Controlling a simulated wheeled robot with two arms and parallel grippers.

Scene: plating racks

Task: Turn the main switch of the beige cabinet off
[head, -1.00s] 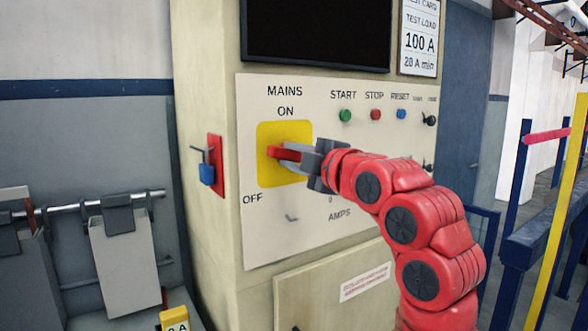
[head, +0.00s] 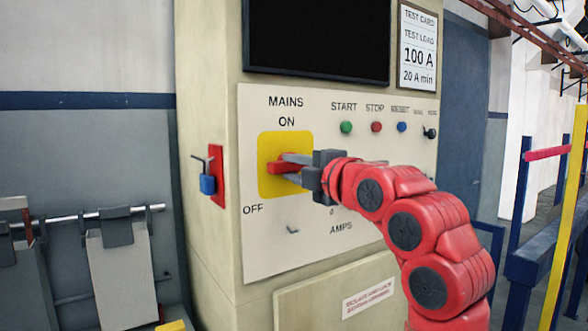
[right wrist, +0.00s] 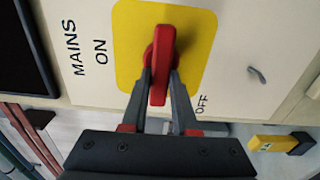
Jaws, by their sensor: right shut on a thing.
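The beige cabinet (head: 210,262) stands in the middle of the head view. Its main switch is a red handle (head: 277,168) on a yellow plate (head: 268,188), under the words MAINS and ON, with OFF at the plate's lower left. The handle lies about level across the plate. My right gripper (head: 291,168) is shut on the handle, one grey finger on each side. The right wrist view shows the red handle (right wrist: 162,50) between the two fingers (right wrist: 159,85). The fingers hide part of the handle in the head view. My left gripper is not in view.
A padlock (head: 208,184) on a red plate hangs on the cabinet's left side. Green, red and blue buttons (head: 376,127) sit right of the switch, below a dark screen (head: 316,40). Racks with hanging plates (head: 120,260) stand at left. A blue and yellow railing (head: 560,200) is at right.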

